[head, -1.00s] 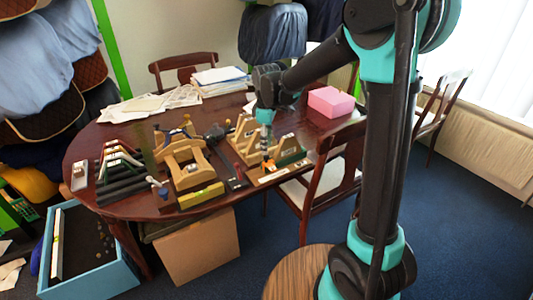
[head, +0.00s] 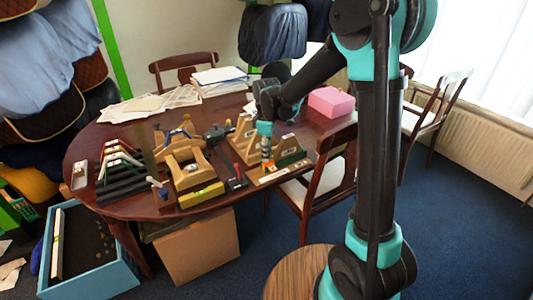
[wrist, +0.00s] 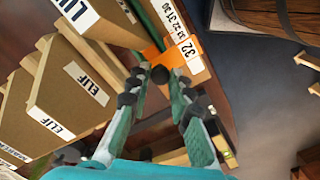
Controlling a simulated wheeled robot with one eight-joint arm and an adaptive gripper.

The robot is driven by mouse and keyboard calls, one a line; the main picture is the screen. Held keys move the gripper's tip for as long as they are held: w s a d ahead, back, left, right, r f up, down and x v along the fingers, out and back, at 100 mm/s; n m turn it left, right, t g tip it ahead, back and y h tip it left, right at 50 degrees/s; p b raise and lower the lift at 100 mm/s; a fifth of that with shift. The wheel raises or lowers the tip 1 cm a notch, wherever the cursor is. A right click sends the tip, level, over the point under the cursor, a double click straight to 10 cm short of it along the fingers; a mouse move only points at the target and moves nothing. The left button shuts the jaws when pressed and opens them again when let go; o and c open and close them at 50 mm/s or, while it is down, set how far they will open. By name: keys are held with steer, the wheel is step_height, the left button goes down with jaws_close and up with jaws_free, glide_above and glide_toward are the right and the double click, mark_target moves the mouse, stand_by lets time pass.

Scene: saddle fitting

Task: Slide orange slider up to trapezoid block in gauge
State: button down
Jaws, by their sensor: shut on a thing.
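The orange slider (wrist: 191,52) sits on the pale numbered scale of the gauge (wrist: 172,17); in the head view the slider (head: 268,167) is a small orange patch under my gripper. My gripper (wrist: 160,76) points down at the gauge, its fingertips close together at the slider's near edge. It is shut on the slider, though the exact contact is partly hidden by the fingers. Wooden pieces with sloped sides, one labelled ELIF (wrist: 72,88), stand left in the wrist view. I cannot tell which is the trapezoid block.
A wooden saddle-like frame (head: 187,158) and a yellow level (head: 201,195) stand left of the gauge. Black stepped pieces (head: 120,172) are farther left. A pink box (head: 331,102) lies behind right. A chair (head: 333,170) is close to the table's right edge.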

stand_by(0.3)
steer(key=shift+w+d, duration=0.15)
steer(key=shift+d, duration=0.05)
steer(key=c, duration=1.4)
jaws_free()
steer(key=shift+o, duration=0.2)
steer(key=shift+r, duration=0.15)
step_height(320, 180, up, 12)
steer(key=s+d+f+m+t, duration=0.2)
steer(key=s+d+f+m, duration=0.5)
steer(key=s+d, duration=0.3)
steer(key=s+d+f+m+t, duration=0.2)
steer(key=s+d+f+m, duration=0.5)
steer(key=s+d, duration=0.3)
steer(key=d+m, duration=0.1)
steer(key=d, duration=0.2)
steer(key=shift+f+m, duration=0.35)
steer(key=shift+m, duration=0.05)
